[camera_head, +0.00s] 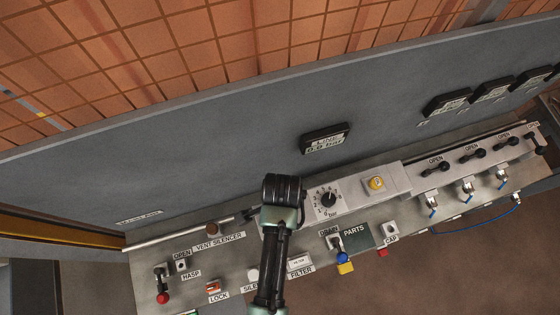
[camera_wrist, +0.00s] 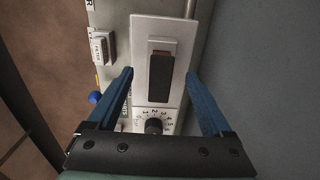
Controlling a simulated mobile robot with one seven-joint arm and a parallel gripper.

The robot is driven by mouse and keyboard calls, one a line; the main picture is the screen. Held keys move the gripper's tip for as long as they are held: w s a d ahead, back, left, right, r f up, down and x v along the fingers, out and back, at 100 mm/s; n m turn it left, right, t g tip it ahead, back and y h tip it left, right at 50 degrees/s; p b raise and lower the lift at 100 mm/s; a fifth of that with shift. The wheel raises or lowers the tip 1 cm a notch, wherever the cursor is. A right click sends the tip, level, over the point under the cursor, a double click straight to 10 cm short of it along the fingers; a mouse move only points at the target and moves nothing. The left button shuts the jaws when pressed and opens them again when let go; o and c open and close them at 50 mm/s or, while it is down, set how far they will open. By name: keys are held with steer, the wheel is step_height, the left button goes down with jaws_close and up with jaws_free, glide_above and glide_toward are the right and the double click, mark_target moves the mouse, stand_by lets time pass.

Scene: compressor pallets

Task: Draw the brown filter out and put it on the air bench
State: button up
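In the wrist view my gripper (camera_wrist: 160,73) is open, with its two blue fingers spread on either side of a pale plate (camera_wrist: 142,60). In the head view my arm covers this spot, so filter and fingertips are hidden there. The grey air bench (camera_head: 225,262) runs across the lower part of the head view.
The pressure dial (camera_head: 328,199) and a yellow button (camera_head: 376,183) sit right of my arm. A blue-knobbed drain valve (camera_head: 342,257), a PARTS mat (camera_head: 355,236) and a white block (camera_head: 299,262) by the FILTER label are close by. A red-knobbed lever (camera_head: 162,297) stands at left.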

jaws_close()
stand_by(1.0)
steer(key=shift+r, duration=0.1)
steer(key=shift+s+r+p, duration=0.1)
steer(key=shift+r+p, duration=2.8)
steer(key=shift+p, duration=0.25)
steer(key=shift+r, duration=0.25)
